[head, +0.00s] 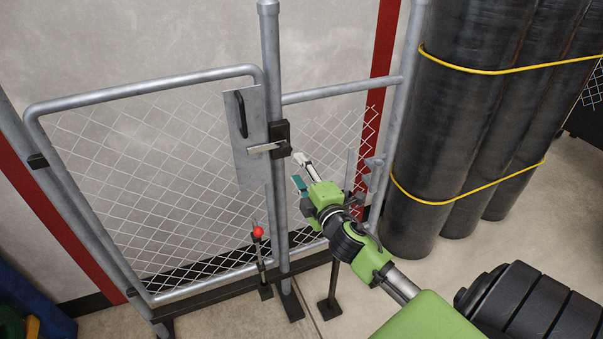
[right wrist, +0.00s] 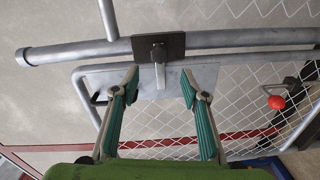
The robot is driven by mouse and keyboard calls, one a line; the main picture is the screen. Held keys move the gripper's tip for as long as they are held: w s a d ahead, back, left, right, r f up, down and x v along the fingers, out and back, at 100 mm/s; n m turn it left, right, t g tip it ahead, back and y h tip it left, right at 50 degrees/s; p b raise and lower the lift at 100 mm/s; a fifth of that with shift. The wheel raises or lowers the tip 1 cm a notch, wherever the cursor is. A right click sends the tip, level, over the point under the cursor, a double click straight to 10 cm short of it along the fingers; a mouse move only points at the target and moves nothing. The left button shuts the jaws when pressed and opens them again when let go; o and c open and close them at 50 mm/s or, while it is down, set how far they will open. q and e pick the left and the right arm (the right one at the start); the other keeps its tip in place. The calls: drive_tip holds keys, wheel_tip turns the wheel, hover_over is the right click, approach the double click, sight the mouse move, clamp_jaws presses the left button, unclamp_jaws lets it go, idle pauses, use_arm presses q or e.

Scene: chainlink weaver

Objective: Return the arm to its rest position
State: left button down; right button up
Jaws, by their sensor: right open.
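My right gripper (head: 306,174) is in front of the chain-link gate, a little to the right of and below the black latch box (head: 280,137) on the upright post. In the right wrist view its two green-padded fingers (right wrist: 159,88) are spread apart with nothing between them. The latch's metal bar (head: 265,147) lies across the grey gate plate (head: 246,170), and it also shows beyond the fingers in the right wrist view (right wrist: 160,75). The gripper looks apart from the latch. My left gripper is not in view.
The mesh gate (head: 150,180) stands in its pipe frame. A red-knobbed lever (head: 258,232) rises at its lower right. Dark rolls (head: 450,130) with yellow straps stand to the right. A black-footed stand (head: 329,307) is below my arm.

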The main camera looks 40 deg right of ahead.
drive_tip(key=shift+s+a, duration=0.1)
drive_tip(key=shift+s, duration=0.35)
drive_tip(key=s+a+f+m+g+y, duration=0.1)
drive_tip(key=s+f+m+g, duration=0.2)
drive_tip(key=f, duration=0.9)
drive_tip(key=s+a+f+m+g, duration=0.15)
drive_tip(key=s+f, duration=0.45)
drive_tip(key=f, duration=0.7)
drive_tip(key=s+a+f+m+g+y, duration=0.1)
drive_tip(key=s+f+g, duration=0.3)
drive_tip(key=f, duration=0.8)
drive_tip(key=s+a+f+m+g, duration=0.2)
drive_tip(key=s+a+f, duration=0.2)
drive_tip(key=s+f, duration=0.3)
drive_tip(key=s+a+f+m+g+y, duration=0.1)
drive_tip(key=s+a+f+g, duration=0.2)
drive_tip(key=s+f, duration=0.5)
drive_tip(key=s+a+f+m+g+y, duration=0.1)
drive_tip(key=s+a+f, duration=0.5)
drive_tip(key=s, duration=1.5)
drive_tip(key=shift+s+f+m+g, duration=0.3)
drive_tip(key=shift+f+m+g, duration=0.45)
drive_tip(key=shift+m, duration=0.1)
